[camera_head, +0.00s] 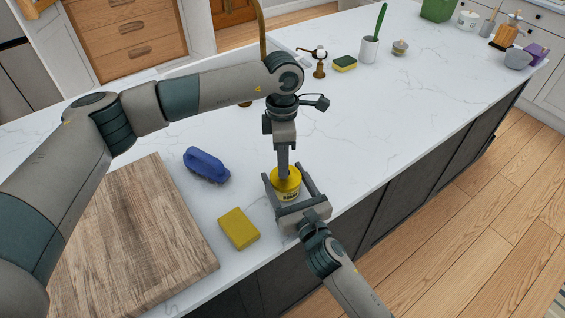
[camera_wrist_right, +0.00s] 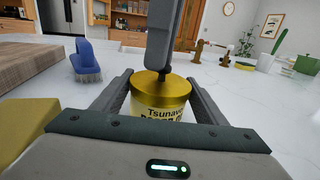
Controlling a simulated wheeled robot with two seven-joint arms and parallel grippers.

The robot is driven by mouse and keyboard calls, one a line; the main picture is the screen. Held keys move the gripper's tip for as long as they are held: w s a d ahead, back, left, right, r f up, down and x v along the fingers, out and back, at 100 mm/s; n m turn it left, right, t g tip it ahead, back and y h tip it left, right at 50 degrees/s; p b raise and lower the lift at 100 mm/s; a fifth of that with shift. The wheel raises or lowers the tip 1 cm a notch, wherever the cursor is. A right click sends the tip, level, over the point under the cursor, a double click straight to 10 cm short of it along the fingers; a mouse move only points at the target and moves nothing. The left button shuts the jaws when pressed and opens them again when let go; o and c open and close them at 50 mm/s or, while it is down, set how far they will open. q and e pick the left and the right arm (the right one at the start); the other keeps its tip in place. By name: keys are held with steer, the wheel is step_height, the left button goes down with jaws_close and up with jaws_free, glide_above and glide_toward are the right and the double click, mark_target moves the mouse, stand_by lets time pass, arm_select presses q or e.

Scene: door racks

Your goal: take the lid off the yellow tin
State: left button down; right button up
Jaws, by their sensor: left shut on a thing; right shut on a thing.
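The yellow tin (camera_head: 292,193) stands upright on the white counter near its front edge. Its gold-yellow lid (camera_head: 286,174) sits on top, and the labelled tin (camera_wrist_right: 166,106) with the lid (camera_wrist_right: 161,84) shows close up in the right wrist view. My right gripper (camera_head: 287,186) comes from the front with its fingers on both sides of the tin's body, shut on it. My left gripper (camera_head: 283,168) points down from above with its fingers at the lid, shut on it. The left gripper (camera_wrist_right: 160,66) hides part of the lid's top in the right wrist view.
A yellow sponge (camera_head: 239,228) and a blue brush (camera_head: 206,165) lie left of the tin. A wooden board (camera_head: 135,235) covers the counter at the left. The counter right of the tin is clear.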

arm_select(q)
steer(key=shift+s+r+t, duration=0.2)
steer(key=shift+r+t, duration=0.4)
steer(key=shift+r, duration=0.05)
arm_select(e)
steer(key=shift+d+f, duration=0.3)
steer(key=shift+f, duration=0.1)
arm_select(q)
steer(key=shift+w+f, duration=0.1)
arm_select(e)
steer(key=shift+a+r, duration=0.1)
steer(key=shift+a, duration=0.05)
arm_select(q)
steer(key=c, duration=2)
jaws_free()
steer(key=shift+c, duration=0.2)
arm_select(e)
steer(key=shift+r, duration=0.1)
arm_select(q)
step_height(320, 180, up, 12)
